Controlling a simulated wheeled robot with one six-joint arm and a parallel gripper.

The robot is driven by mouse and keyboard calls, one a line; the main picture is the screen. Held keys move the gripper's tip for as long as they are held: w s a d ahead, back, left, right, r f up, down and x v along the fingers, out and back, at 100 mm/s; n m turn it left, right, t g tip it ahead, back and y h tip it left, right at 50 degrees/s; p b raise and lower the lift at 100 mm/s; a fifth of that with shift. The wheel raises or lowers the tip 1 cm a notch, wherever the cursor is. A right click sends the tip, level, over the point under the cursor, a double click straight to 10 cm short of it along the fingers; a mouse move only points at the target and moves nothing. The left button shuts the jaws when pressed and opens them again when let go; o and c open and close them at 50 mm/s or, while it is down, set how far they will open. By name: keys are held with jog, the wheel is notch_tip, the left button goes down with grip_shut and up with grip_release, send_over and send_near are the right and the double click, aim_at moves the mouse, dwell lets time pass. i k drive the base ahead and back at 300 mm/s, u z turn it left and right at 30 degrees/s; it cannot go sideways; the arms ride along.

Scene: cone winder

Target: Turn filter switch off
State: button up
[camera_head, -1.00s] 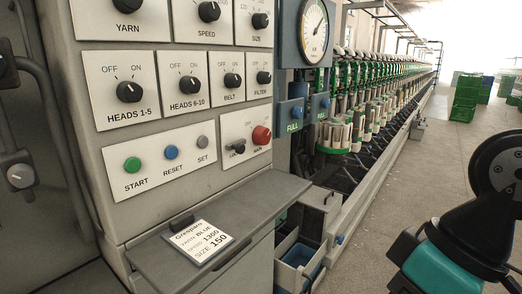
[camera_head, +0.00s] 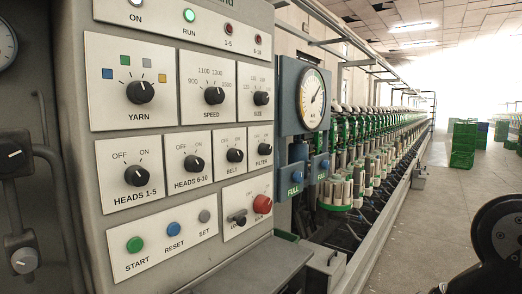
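The filter switch (camera_head: 264,149) is a small black rotary knob on a white plate labelled FILTER, at the right end of the row of switches on the grey control panel (camera_head: 85,160). Its printed positions are too small to read, and I cannot tell for sure which way its pointer is set. The belt switch (camera_head: 234,156) is directly left of it, and the red main switch (camera_head: 262,204) is below it. My gripper is not in view. Only a black part of my arm shows at the lower right, well apart from the panel.
A grey ledge (camera_head: 250,266) juts out below the panel. A round gauge (camera_head: 313,98) stands right of it, beside a long row of winding heads. Green crates (camera_head: 463,146) stand far back. The floor (camera_head: 425,225) between the machine and my arm is clear.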

aim_at(263, 148)
jog(key=z, duration=0.05)
jog(key=k, duration=0.6)
jog(key=z, duration=0.5)
jog(key=i, duration=1)
jog(key=u, duration=0.55)
